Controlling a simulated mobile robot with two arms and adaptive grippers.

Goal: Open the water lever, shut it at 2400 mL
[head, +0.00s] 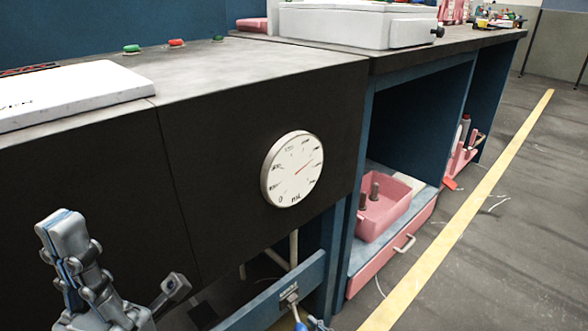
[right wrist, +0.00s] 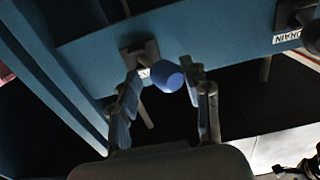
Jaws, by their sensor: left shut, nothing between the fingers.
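A round white dial gauge (head: 292,169) marked "mL" is on the black front panel in the head view. The water lever's blue handle (head: 300,326) shows at the bottom edge, below a bracket on the blue rail. In the right wrist view the blue handle (right wrist: 167,76) is between the fingers of my right gripper (right wrist: 162,82), which look spread, with a gap at the left finger. My left gripper (head: 62,228) is shut and empty, left of the gauge.
A pink bin (head: 383,212) sits in the open bay right of the gauge. The floor (head: 480,240) beyond the yellow line is mostly clear.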

